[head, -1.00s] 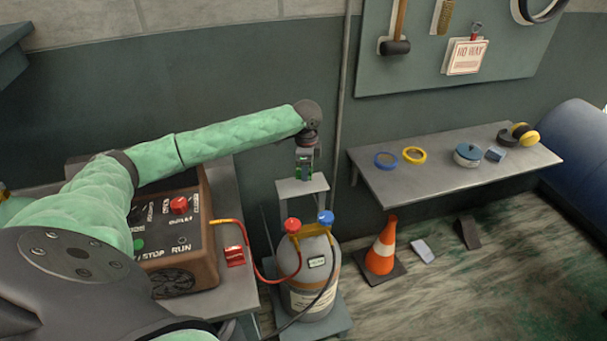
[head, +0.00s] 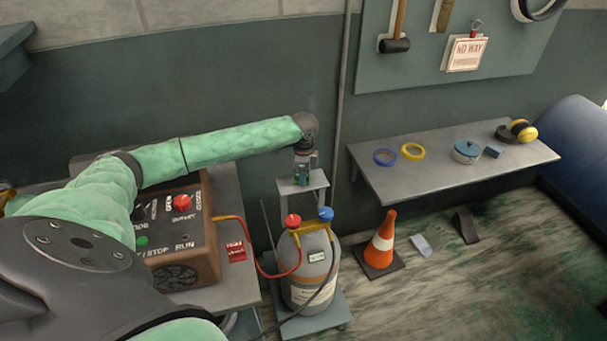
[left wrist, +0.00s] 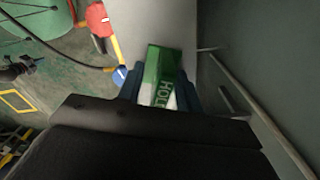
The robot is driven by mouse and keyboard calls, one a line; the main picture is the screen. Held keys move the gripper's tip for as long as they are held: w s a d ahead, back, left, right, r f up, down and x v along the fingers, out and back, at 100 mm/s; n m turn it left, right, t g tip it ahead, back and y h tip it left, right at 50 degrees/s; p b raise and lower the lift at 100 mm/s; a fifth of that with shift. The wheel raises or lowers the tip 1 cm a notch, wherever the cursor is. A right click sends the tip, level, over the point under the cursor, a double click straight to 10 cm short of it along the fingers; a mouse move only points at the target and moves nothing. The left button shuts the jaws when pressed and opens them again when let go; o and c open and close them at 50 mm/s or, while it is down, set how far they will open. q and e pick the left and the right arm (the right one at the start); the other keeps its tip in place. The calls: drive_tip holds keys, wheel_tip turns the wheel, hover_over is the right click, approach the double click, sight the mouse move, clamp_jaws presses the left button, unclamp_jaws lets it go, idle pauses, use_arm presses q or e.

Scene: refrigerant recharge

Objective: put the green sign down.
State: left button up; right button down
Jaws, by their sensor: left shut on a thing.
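The green sign (left wrist: 162,75) shows in the left wrist view as a green and white block with the letters "HOL" in sight. My left gripper (left wrist: 160,95) is shut on it, with a finger on each side. In the head view my left gripper (head: 303,172) points down over the small grey stand (head: 318,181) behind the gas cylinder. The sign is small there and mostly hidden by the gripper. I cannot tell whether its bottom touches the stand's top. My right gripper is not in view.
The grey cylinder (head: 307,275) with red and blue valve knobs stands in front of the stand. A brown control box (head: 180,240) is at the left. A wall shelf (head: 440,178) holds tape rolls and earmuffs. An orange cone (head: 381,243) stands on the floor.

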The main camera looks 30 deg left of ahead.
use_arm(q)
drive_tip(key=o, duration=1)
drive_tip(key=shift+f, duration=0.1)
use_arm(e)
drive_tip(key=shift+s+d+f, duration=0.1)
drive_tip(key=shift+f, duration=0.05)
use_arm(q)
drive_tip(key=shift+r, duration=0.3)
wheel_tip(320, 180, up, 10)
drive_tip(key=b, duration=0.4)
drive_tip(key=shift+r, duration=0.9)
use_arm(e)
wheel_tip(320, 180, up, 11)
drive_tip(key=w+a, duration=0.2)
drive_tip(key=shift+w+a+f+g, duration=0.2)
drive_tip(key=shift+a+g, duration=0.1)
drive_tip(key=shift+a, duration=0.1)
